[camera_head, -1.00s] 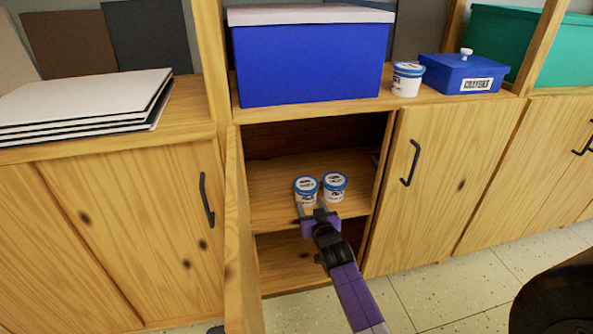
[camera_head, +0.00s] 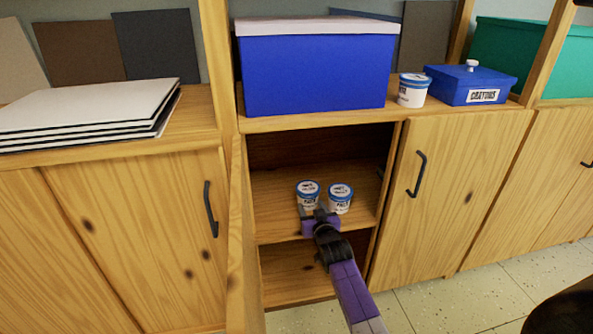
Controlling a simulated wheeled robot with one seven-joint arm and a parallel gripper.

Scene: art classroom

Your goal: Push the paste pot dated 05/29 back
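Two small white paste pots with blue-rimmed lids stand upright side by side on the middle shelf of the open cabinet. The left pot (camera_head: 308,196) stands slightly farther back than the right pot (camera_head: 340,200). A third, similar pot (camera_head: 412,91) stands on the cabinet top. The dates on all the labels are too small to read. My gripper (camera_head: 314,211) reaches in from the front with its fingers apart, at the near side of the left pot. The fingertips look close to or touching it; I cannot tell which. They partly hide its lower front.
The open cabinet door (camera_head: 240,240) stands just left of my arm. The shelf (camera_head: 275,210) has free room behind and left of the pots. A closed door (camera_head: 440,190) is on the right. A large blue box (camera_head: 315,70) and a crayon box (camera_head: 470,86) stand on top.

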